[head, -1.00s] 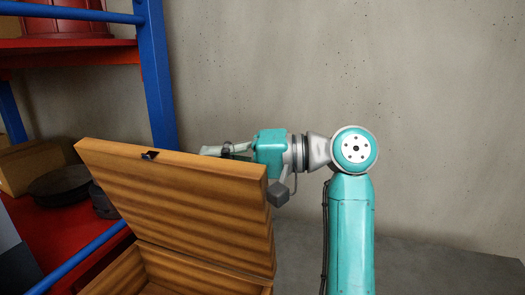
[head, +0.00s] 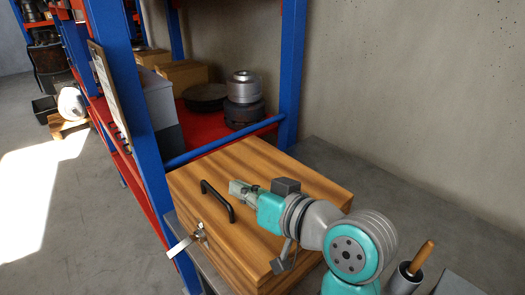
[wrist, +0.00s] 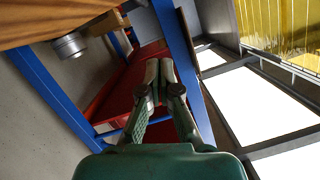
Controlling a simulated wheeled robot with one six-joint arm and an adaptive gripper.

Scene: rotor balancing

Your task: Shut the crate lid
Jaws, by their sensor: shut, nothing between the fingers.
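The wooden crate (head: 240,268) stands low in the middle of the head view. Its lid (head: 265,170) lies down over the crate, flat or nearly so; no open gap shows on the visible sides. A black handle (head: 217,200) is on the lid, and a metal latch (head: 187,241) hangs out at the front edge. My gripper (head: 236,188) is over the lid, just right of the handle; I cannot tell whether it touches the wood. In the wrist view its fingers (wrist: 160,72) are together with nothing between them. The crate's inside is hidden.
A blue and red shelf (head: 150,150) stands close behind and left of the crate, holding a stacked metal part (head: 243,95) and boxes (head: 183,76). A wooden-handled tool in a metal cup (head: 405,278) is at lower right. Open floor (head: 60,215) lies left.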

